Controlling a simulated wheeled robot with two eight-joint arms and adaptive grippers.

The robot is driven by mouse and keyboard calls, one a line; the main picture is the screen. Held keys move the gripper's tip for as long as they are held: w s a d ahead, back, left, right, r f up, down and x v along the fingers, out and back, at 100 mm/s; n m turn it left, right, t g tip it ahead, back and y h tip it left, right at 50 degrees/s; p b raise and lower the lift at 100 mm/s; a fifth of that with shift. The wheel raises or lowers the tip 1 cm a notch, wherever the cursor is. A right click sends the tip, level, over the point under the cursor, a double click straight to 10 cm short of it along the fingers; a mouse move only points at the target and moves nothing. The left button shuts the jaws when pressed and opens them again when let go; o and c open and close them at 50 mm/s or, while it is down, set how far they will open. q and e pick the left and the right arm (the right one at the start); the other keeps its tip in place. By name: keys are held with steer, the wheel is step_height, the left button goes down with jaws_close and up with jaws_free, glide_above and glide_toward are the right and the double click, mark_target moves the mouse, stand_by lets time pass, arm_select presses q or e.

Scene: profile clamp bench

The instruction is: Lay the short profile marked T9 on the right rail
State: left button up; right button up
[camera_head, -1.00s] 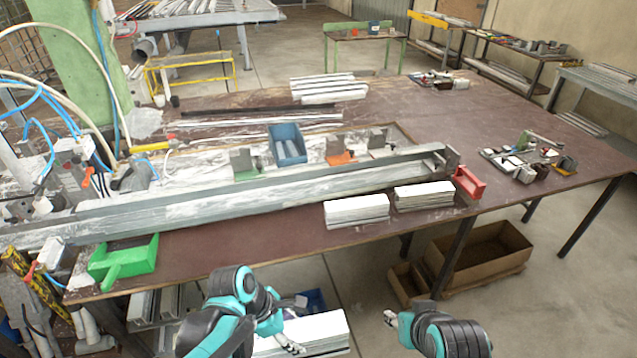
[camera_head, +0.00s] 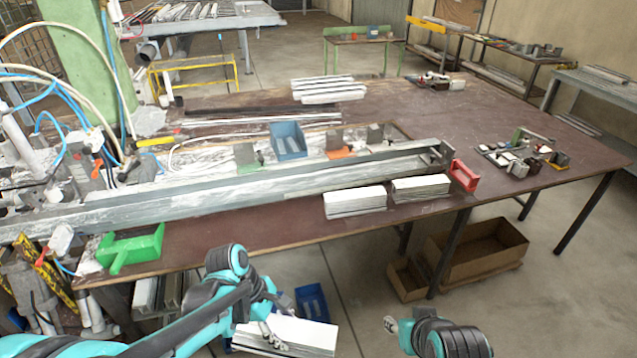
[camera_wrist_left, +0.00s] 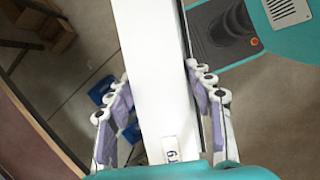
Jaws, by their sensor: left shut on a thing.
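My left gripper (camera_wrist_left: 163,108) is shut on a white profile (camera_wrist_left: 155,65), with a finger pad on each side. A small label on the profile (camera_wrist_left: 171,151) seems to read T9. In the head view, my left gripper (camera_head: 272,334) and the white profile (camera_head: 305,335) are low in front of the bench's near edge. A long grey metal rail (camera_head: 240,198) runs across the bench, with an upright end piece at its right end. I cannot tell which part is called the right rail. My right gripper (camera_head: 391,325) is small at the bottom; its opening is unclear.
A red bin (camera_head: 463,176), a blue bin (camera_head: 288,141) and a green dustpan (camera_head: 133,248) are on the bench. Cardboard boxes (camera_head: 478,252) stand on the floor.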

arm_select(q)
steer(key=w+a+f+m+g+y+b, duration=0.3)
steer(key=w+a+f+m, duration=0.5)
steer(key=m, duration=0.7)
steer(key=shift+a+f+m+g+y+b, duration=0.3)
steer(key=shift+a+f+y+b, duration=0.45)
steer(key=shift+f, duration=0.25)
